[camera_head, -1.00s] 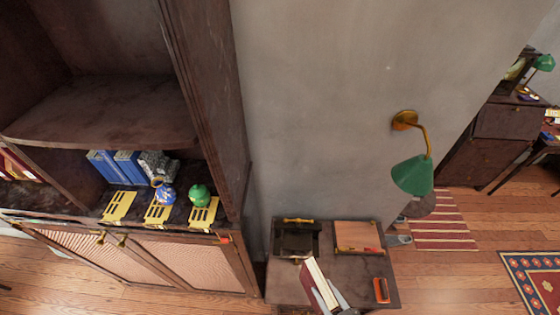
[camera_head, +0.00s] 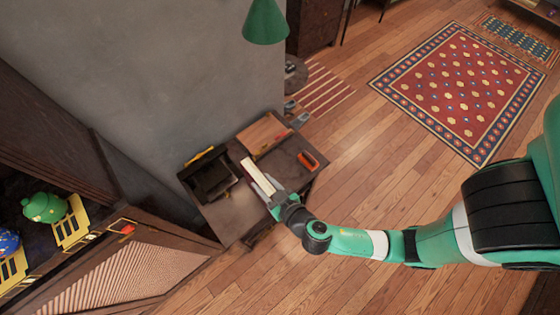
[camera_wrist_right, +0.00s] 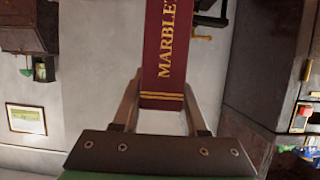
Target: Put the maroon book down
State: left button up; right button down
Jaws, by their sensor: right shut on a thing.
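The maroon book (camera_wrist_right: 165,55) fills the upper middle of the right wrist view, with gold letters "MARBLE" on its spine. My right gripper (camera_wrist_right: 163,103) is shut on its near end. In the head view the book (camera_head: 258,177) shows mostly its pale page edges. My right gripper (camera_head: 273,192) holds it over the small dark table (camera_head: 235,217). I cannot tell from this view whether the book touches the tabletop. My left gripper is not in view.
On the table are a black box-like object (camera_head: 212,178), a light wooden board (camera_head: 263,134) and an orange item (camera_head: 307,160). A cabinet with green (camera_head: 44,207) and blue pots stands at left. The table's front left part is bare.

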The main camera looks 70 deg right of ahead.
jog(key=shift+d+r+m+h, duration=0.2)
jog(key=shift+d+m+h, duration=0.15)
jog(key=shift+m+h, duration=0.05)
jog(key=shift+d+f+b, duration=0.15)
jog(key=shift+f+b, duration=0.05)
jog(key=shift+b, duration=0.35)
jog(key=d+f+b, duration=0.9)
jog(key=d+f, duration=0.3)
jog(key=d, duration=0.1)
jog(key=shift+s+d+f, duration=0.25)
jog(key=shift+s+d, duration=0.1)
